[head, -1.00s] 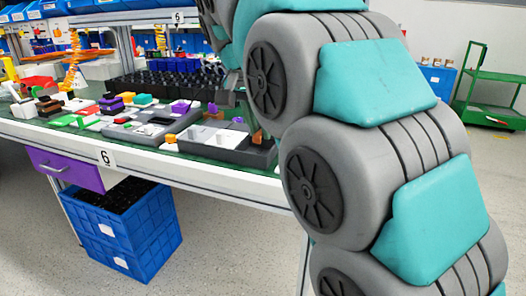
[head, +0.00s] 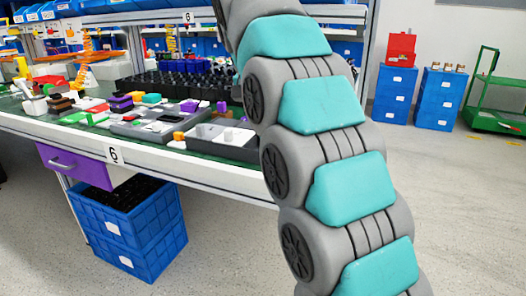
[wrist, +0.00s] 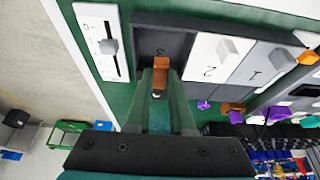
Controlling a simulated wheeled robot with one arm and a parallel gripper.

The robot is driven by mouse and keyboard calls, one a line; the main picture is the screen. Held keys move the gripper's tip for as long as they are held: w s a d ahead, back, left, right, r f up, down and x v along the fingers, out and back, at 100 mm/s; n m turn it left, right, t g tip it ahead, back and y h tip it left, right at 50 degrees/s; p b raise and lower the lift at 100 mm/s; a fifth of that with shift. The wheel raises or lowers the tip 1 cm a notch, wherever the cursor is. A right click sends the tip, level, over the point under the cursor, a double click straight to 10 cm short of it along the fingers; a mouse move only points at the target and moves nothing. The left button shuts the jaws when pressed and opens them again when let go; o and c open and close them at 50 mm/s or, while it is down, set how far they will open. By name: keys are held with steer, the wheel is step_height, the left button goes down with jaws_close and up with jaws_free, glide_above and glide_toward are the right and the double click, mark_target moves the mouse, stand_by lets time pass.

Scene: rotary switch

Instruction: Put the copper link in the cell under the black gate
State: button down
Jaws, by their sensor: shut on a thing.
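My gripper (wrist: 160,85) is shut on the copper link (wrist: 161,68), a small brown-orange block upright between the fingertips in the wrist view. The link overlaps the near part of an open dark grey cell (wrist: 180,42) marked with a small 0-like sign; I cannot tell whether it is above or inside it. White and grey panels marked 2 (wrist: 208,72) and 1 (wrist: 255,70), each with a knob, lie to the right. I cannot make out a black gate for certain. In the head view the tray (head: 232,152) shows, but my arm hides the gripper and link.
A white slider panel (wrist: 100,45) with a grey knob lies left of the dark cell. An orange cube (wrist: 307,57) and purple pieces (wrist: 236,117) lie to the right. The table's front edge (head: 190,160) is close to the tray. Blue crates (head: 130,230) stand below.

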steer(key=shift+f, duration=3.05)
steer(key=shift+f, duration=0.15)
steer(key=c, duration=0.8)
jaws_free()
steer(key=shift+p+v, duration=1.7)
steer(key=shift+v, duration=4.5)
steer(key=shift+w+d, duration=0.15)
